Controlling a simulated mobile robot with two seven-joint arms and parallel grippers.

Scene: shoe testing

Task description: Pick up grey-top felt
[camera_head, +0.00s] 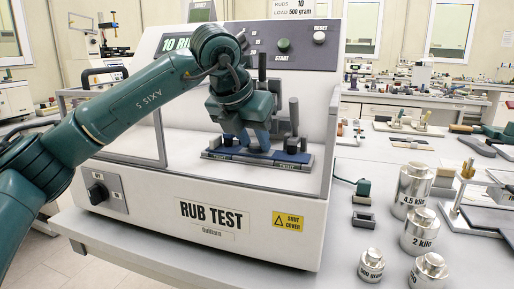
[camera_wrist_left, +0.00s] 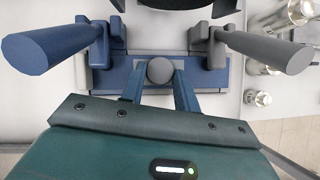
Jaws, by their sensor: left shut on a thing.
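My left gripper (camera_head: 260,147) reaches down inside the rub test machine (camera_head: 190,232), over the blue and grey base (camera_head: 232,156). In the left wrist view its two blue fingers are shut on a grey round top (camera_wrist_left: 160,71), which I take to be the grey-top felt. The fingers and wrist hide most of it in the head view, and I cannot tell whether it touches the base. My right gripper is not in view.
A blue post (camera_wrist_left: 50,48) and a grey post (camera_wrist_left: 265,49) stand either side of the fingers. The machine's clear cover frame (camera_head: 163,118) is near my arm. Several steel weights (camera_head: 412,190) and small blocks (camera_head: 363,219) stand on the table (camera_head: 345,262) at right.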

